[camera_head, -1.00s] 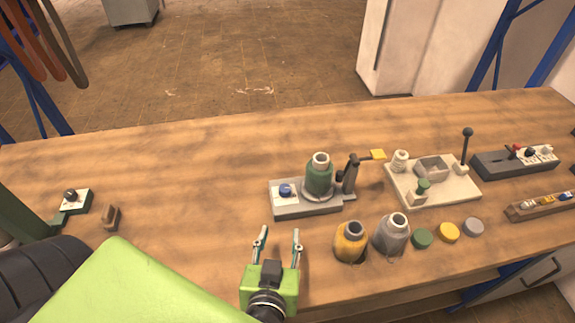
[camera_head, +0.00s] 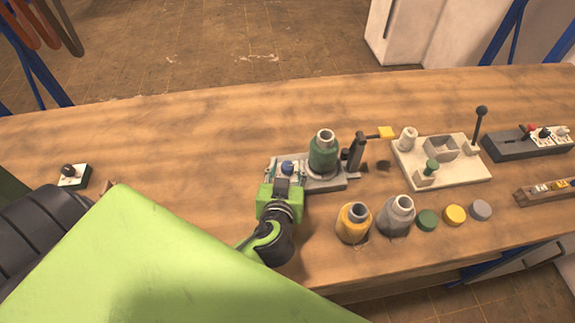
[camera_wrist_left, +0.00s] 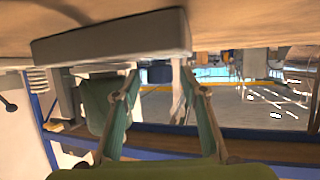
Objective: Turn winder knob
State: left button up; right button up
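The winder base (camera_wrist_left: 110,38) also shows there. My right gripper is not in view.
A post with a yellow tab (camera_head: 386,132) stands right of the green spool. Yellow (camera_head: 354,222) and grey (camera_head: 396,215) spools stand in front, beside several round caps. A cream fixture (camera_head: 442,162) with a lever is further right. The bench left of the winder is mostly clear.

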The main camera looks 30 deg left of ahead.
pick_arm(q)
jog(key=shift+w+a+f, duration=0.2)
jog(key=shift+w+f, duration=0.05)
jog(key=shift+w, duration=0.3)
jog(key=shift+a, duration=0.1)
jog(key=c, duration=0.4)
grip_shut()
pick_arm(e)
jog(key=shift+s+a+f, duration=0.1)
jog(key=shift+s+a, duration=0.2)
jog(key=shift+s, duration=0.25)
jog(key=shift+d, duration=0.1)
